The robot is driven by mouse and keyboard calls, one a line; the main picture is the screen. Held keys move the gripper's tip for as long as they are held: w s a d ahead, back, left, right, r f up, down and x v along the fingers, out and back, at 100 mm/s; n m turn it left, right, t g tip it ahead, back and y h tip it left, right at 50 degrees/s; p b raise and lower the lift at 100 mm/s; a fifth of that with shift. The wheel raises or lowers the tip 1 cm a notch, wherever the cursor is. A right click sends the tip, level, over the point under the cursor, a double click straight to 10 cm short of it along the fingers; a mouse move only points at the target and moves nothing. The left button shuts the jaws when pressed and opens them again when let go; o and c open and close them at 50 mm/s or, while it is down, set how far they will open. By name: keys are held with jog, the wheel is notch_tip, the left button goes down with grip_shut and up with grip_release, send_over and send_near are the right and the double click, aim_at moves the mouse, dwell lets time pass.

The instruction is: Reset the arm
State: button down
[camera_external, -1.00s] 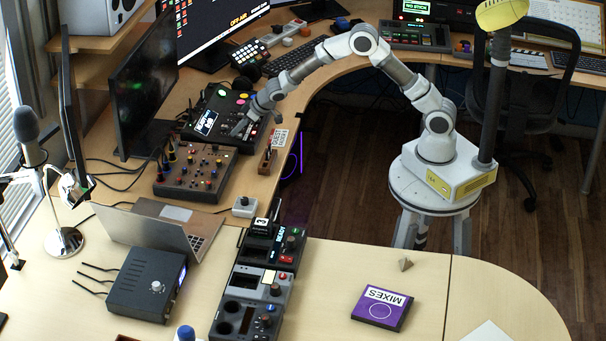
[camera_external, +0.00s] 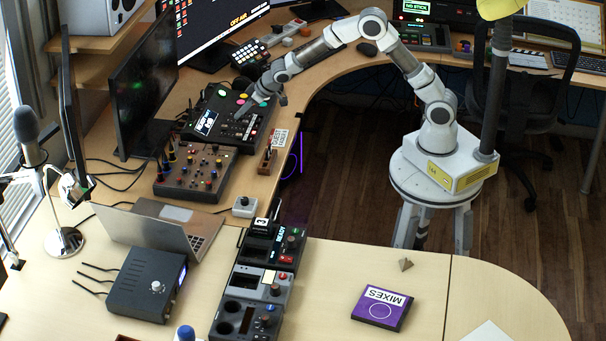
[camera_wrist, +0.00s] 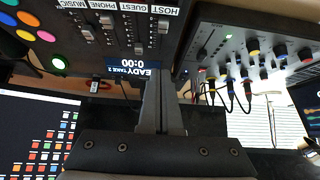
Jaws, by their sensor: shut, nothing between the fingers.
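My arm (camera_external: 338,33) reaches from its white base at the right, over the dark floor gap, to the desk's left part. My gripper (camera_external: 240,114) is over the black mixing console (camera_external: 212,134); I cannot tell the exact gap between fingertips and console. In the wrist view, the two grey fingers of my gripper (camera_wrist: 160,88) lie together with nothing between them. Beyond the fingertips, that view shows the console's faders, its colored buttons and a small display (camera_wrist: 140,68) reading "READY TAKE 2 0:00".
A brown knob box (camera_external: 196,172) with cables stands in front of the console. A monitor (camera_external: 140,85) stands left of it, and a large screen (camera_external: 215,35) behind. A laptop (camera_external: 160,228) and a purple box (camera_external: 382,307) are nearer.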

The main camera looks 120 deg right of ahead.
jog(key=shift+s+a+r, duration=0.2)
jog(key=shift+r, duration=0.15)
dwell(0.4)
